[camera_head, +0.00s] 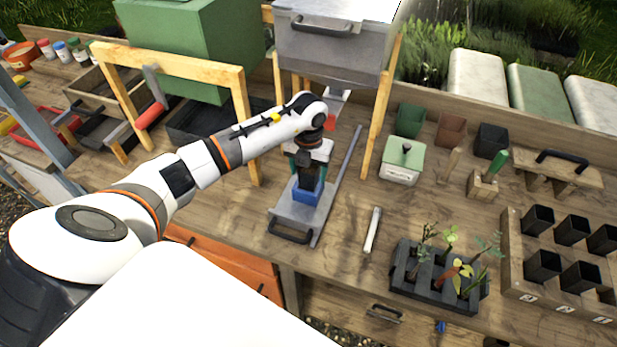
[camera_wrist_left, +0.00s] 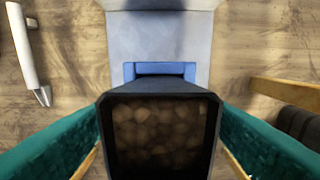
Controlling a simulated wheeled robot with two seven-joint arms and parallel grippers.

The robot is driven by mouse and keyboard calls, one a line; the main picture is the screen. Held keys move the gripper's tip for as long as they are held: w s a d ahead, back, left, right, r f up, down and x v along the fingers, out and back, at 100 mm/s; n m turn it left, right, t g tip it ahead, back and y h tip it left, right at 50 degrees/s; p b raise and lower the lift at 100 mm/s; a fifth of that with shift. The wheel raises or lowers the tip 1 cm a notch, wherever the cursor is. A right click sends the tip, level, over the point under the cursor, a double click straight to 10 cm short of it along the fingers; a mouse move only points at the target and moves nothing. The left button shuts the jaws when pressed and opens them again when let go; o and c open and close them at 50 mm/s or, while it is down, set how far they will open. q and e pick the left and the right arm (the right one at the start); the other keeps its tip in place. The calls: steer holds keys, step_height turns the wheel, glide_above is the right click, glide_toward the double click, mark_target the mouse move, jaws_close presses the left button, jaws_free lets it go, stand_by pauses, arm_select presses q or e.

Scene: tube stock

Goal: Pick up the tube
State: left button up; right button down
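The tube is a black square pot filled with brown pebbly material (camera_wrist_left: 157,130). It stands upright in or at a blue holder (camera_head: 307,194), which sits on a grey metal plate (camera_head: 290,215). The blue holder also shows behind the tube in the left wrist view (camera_wrist_left: 160,70). My left gripper (camera_head: 308,165) points down over the tube. In the left wrist view its teal fingers lie on either side of the tube, close to its walls. Whether they touch it cannot be told. My right gripper is not in view.
A white rod-like tool (camera_head: 373,230) lies right of the plate. A black tray of seedlings (camera_head: 435,285) and a wooden rack of black pots (camera_head: 560,285) stand further right. Wooden frames with a green box (camera_head: 190,45) and a grey lidded box (camera_head: 333,45) rise behind.

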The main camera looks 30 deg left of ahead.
arm_select(q)
steer(key=c, duration=1)
steer(key=shift+r, duration=0.1)
